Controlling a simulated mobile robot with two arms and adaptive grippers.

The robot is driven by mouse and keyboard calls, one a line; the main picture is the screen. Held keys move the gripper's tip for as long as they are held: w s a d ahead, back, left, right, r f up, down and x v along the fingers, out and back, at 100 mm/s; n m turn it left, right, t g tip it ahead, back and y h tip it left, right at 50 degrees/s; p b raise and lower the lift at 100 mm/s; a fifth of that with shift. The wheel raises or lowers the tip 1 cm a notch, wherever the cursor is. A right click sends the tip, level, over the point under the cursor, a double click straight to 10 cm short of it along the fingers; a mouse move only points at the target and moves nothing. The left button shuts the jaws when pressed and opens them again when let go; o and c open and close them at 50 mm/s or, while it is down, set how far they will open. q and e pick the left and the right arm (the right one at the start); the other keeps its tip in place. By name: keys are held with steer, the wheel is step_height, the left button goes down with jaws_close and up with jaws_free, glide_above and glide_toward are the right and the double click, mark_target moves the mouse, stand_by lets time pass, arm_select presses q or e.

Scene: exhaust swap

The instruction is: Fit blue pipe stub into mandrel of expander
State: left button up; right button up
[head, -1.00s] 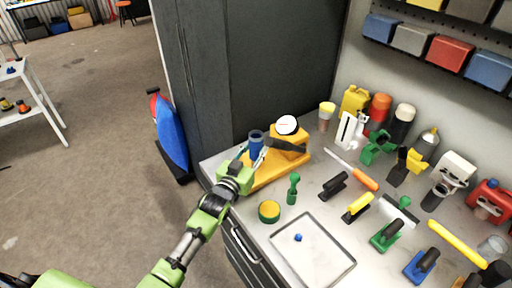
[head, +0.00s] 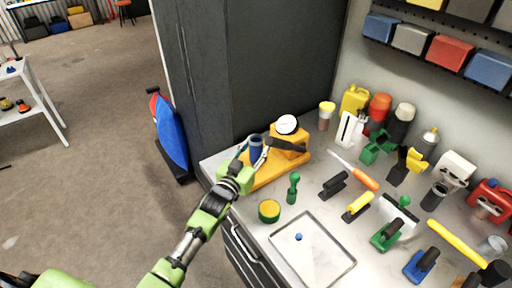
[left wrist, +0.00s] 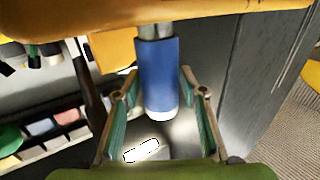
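The blue pipe stub (head: 255,148) stands at the left end of the yellow expander (head: 278,172), on the near-left part of the bench. In the left wrist view the stub (left wrist: 159,75) is around the grey metal mandrel (left wrist: 155,32), which shows between the stub and the expander's yellow body. My left gripper (head: 251,152) is at the stub. In the left wrist view its fingers (left wrist: 160,120) are spread on either side of the stub, with gaps to both. My right gripper is out of view.
A green-and-yellow round tin (head: 269,211), a green-handled tool (head: 293,188) and a shallow tray (head: 325,270) with a small blue piece lie in front of the expander. Several tools and bottles fill the right side. A dark cabinet (head: 262,70) stands behind.

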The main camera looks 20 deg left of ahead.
arm_select(q)
steer(key=shift+o, duration=0.3)
steer(key=shift+f, duration=0.1)
steer(key=shift+s, duration=0.2)
steer(key=s+a, duration=0.1)
steer(key=s, duration=1)
steer(key=shift+s+a, duration=0.3)
